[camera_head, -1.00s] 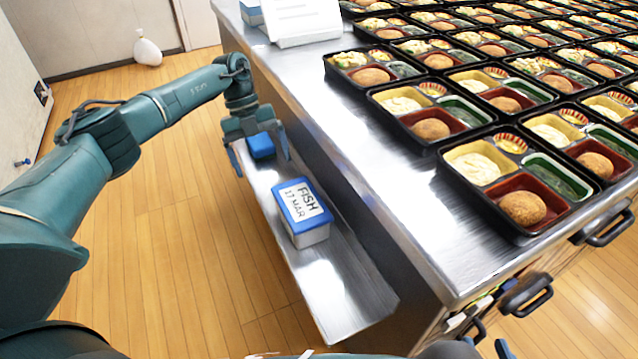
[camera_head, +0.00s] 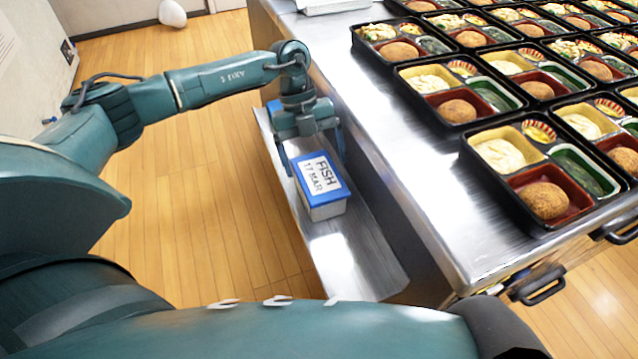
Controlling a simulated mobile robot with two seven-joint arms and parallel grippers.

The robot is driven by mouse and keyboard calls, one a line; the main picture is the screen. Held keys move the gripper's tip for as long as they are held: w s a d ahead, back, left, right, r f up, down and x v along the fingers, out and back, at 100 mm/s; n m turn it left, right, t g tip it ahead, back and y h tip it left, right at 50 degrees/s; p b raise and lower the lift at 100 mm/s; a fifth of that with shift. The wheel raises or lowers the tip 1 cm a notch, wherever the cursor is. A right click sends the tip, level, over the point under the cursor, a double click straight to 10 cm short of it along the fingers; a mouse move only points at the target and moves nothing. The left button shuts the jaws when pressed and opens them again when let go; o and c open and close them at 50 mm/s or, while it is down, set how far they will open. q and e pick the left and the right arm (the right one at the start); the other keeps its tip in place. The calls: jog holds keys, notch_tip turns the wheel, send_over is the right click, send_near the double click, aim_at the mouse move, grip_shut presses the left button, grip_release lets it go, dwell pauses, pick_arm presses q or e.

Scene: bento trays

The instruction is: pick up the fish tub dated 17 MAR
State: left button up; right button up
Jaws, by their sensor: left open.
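The fish tub (camera_head: 325,205), a pale box with a blue lid and a white label reading FISH 17 MAR, sits on the narrow metal shelf beside the counter. My left gripper (camera_head: 314,158) is open, pointing down over the far end of this tub. One finger shows to the left of the lid's far edge and the other to the right. I cannot tell whether they touch the tub. A second blue-lidded tub (camera_head: 273,106) is mostly hidden behind my left gripper. My right gripper is not in view.
The metal shelf (camera_head: 345,262) runs along the counter's side, with bare space in front of the tub. The steel counter (camera_head: 400,165) stands just right of it, holding several bento trays (camera_head: 455,178). Wooden floor lies open to the left.

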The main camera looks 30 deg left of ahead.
aim_at(318, 173)
pick_arm(q)
jog(key=shift+b+x, duration=0.3)
jog(key=shift+x, duration=2.2)
jog(key=shift+f, duration=0.25)
jog(key=c, duration=0.9)
jog(key=shift+r, duration=0.1)
